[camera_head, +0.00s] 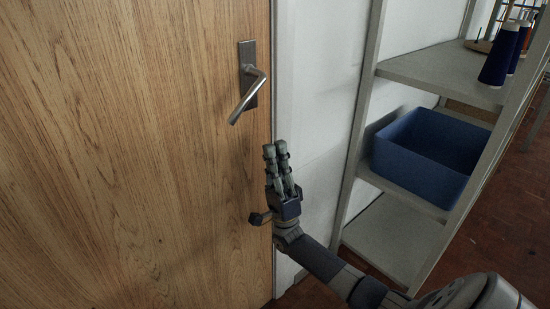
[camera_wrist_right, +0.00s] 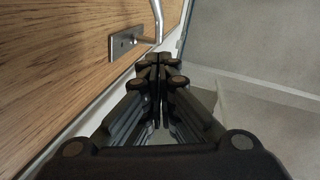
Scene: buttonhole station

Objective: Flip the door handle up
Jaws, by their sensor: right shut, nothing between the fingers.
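The metal door handle (camera_head: 248,97) sits on a grey plate (camera_head: 248,55) near the right edge of the wooden door (camera_head: 130,150). In the head view its lever slants down to the left. My right gripper (camera_head: 275,147) is shut and empty, below and a little right of the handle, fingers pointing up. It is apart from the lever in the head view. In the right wrist view the handle (camera_wrist_right: 157,18) and its plate (camera_wrist_right: 125,42) show just beyond and left of the shut fingertips (camera_wrist_right: 160,62). My left gripper is not in view.
A pale shelf unit (camera_head: 440,72) stands to the right, with a blue bin (camera_head: 420,175) on its middle shelf and dark blue thread spools (camera_head: 499,55) on top. The white door frame (camera_head: 308,110) and wall lie between door and shelf. The door face left of the handle is clear.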

